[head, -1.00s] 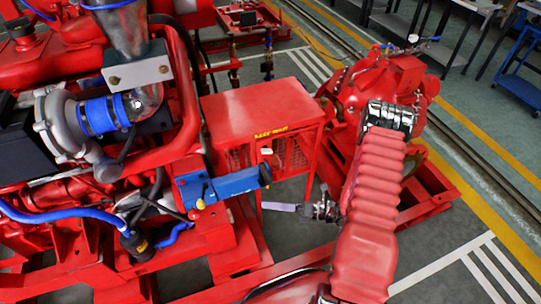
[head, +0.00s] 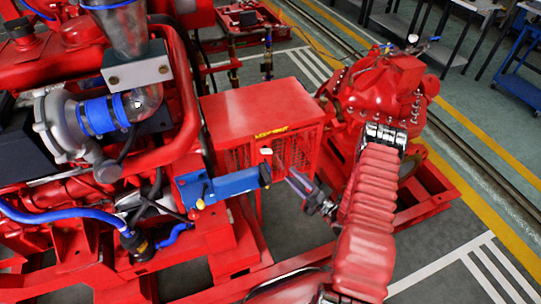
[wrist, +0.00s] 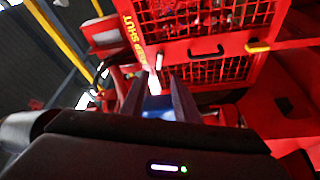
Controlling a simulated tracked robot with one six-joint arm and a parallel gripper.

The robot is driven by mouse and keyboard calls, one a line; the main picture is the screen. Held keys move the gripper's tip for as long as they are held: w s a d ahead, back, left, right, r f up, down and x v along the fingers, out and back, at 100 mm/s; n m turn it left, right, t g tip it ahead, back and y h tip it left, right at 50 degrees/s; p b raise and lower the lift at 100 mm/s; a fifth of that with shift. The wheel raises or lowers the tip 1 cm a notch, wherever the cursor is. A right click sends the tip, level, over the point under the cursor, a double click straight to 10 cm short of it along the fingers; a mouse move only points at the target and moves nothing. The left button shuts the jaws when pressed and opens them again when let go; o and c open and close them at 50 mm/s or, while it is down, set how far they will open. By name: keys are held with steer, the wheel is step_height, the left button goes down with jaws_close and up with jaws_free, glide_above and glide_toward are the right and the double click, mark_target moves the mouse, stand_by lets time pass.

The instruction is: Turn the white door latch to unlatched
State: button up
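The white door latch (head: 266,151) sits on the front of the red mesh-sided cabinet (head: 262,107), just below its yellow label. In the wrist view the latch (wrist: 158,62) shows as a small white bar, just past and between my fingertips. My gripper (head: 291,179) is in front of the cabinet, lower right of the latch in the head view. In the wrist view my gripper (wrist: 157,80) has its two dark fingers apart, with a blue and white patch seen between them. I see no contact with the latch.
The mesh door has a black handle (wrist: 206,52) and a yellow piece (wrist: 257,47). A blue block (head: 225,185) with a dark end juts out left of my gripper. Red pump machinery (head: 375,95) stands behind my arm on the right. Open floor lies at lower right.

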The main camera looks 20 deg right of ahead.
mark_target(266, 150)
steer(key=x, duration=1.4)
steer(key=shift+s, duration=0.1)
steer(key=shift+c, duration=0.4)
jaws_close()
